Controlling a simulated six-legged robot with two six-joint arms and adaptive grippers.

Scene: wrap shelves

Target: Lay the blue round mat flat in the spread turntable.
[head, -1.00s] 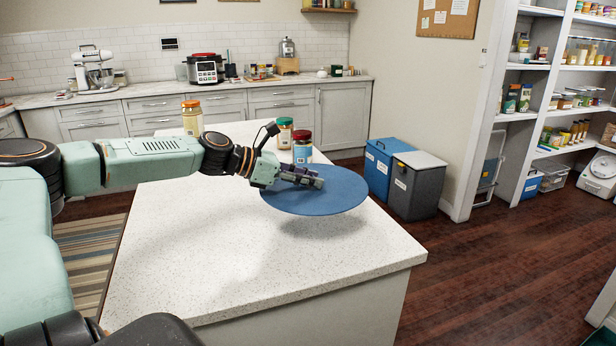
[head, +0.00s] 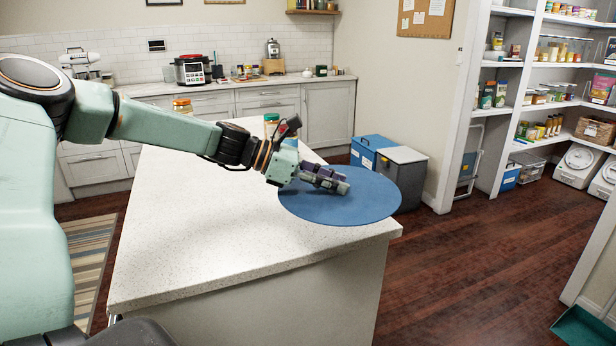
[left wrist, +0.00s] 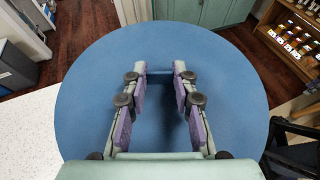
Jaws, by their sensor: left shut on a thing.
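The blue round mat (head: 350,208) is held out flat over the right end of the white island counter, and part of it extends past the counter's edge. My left gripper (head: 335,182) is shut on the mat from above. In the left wrist view the mat (left wrist: 235,90) spreads wide beneath the two fingers (left wrist: 163,75), which stand apart with a raised blue part between their tips. My right gripper is not in view. I cannot make out a turntable marked as the spread one.

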